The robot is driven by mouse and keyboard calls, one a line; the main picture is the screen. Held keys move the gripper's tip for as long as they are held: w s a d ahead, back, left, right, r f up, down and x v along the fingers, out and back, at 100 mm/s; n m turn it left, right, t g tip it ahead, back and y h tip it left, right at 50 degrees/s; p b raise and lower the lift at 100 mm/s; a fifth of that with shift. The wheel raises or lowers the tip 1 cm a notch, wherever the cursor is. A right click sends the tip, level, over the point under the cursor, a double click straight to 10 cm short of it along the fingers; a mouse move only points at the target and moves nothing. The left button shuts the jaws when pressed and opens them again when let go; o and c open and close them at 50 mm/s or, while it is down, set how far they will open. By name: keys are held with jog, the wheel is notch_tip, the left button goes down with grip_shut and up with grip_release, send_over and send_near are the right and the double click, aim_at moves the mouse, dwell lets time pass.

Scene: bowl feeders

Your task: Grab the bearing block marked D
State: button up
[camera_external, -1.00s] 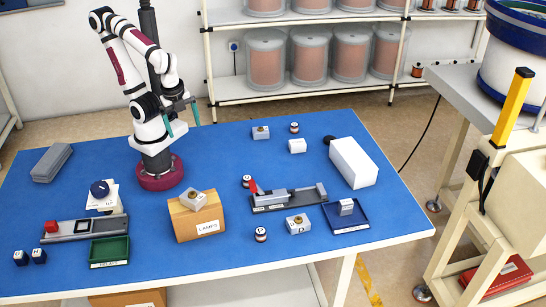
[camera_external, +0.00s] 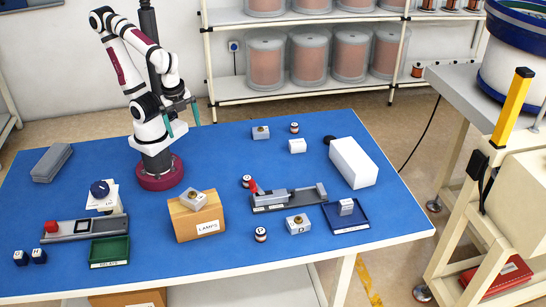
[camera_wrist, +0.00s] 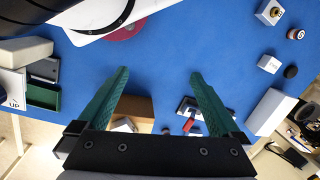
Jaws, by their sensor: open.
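A grey bearing block (camera_external: 298,225) with a brass-coloured bore stands near the front edge of the table; its front letter looks like D, though it is small. A similar block (camera_external: 194,199) lies on top of the wooden LAMPS box (camera_external: 198,222). Another similar block (camera_external: 261,133) stands at the back; it also seems to show in the wrist view (camera_wrist: 270,12). Letters on these two are not readable. My gripper (camera_external: 183,118) is raised above the back left of the table, far from the D block. Its green fingers, also in the wrist view (camera_wrist: 159,76), are apart and empty.
A grey fixture with a red handle (camera_external: 290,198) lies behind the D block. A blue tray (camera_external: 346,225) holding a grey block is to its right, and a dark capped cylinder (camera_external: 261,235) to its left. A white box (camera_external: 353,163) stands at right.

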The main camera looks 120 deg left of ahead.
aim_at(299, 218)
jog(key=w+n+g+h, duration=0.1)
jog(key=w+n+h, duration=0.6)
jog(key=w+n, duration=0.85)
jog(key=w+a+f+n+t+h, duration=0.2)
jog(key=w+a+f+n, duration=0.2)
jog(key=w+a, duration=0.1)
jog(key=w+a+f+n+t+h, duration=0.2)
jog(key=w+a+f+n+t, duration=0.1)
jog(key=w+a+f+n, duration=0.2)
jog(key=w+a+f+n+t+h, duration=0.2)
jog(key=w+a+f+n, duration=0.2)
jog(key=w+a+f, duration=0.1)
jog(key=shift+w+a+t, duration=0.3)
jog(key=shift+w+a, duration=0.6)
jog(key=shift+a, duration=0.15)
jog(key=shift+w+f+n+h, duration=0.2)
jog(key=shift+f+n+h, duration=0.1)
jog(key=shift+f+n, duration=0.1)
jog(key=x, duration=1.5)
jog(key=shift+w+d+r, duration=0.1)
jog(key=shift+d, duration=0.05)
jog(key=c, duration=1.3)
jog(key=shift+r, duration=0.1)
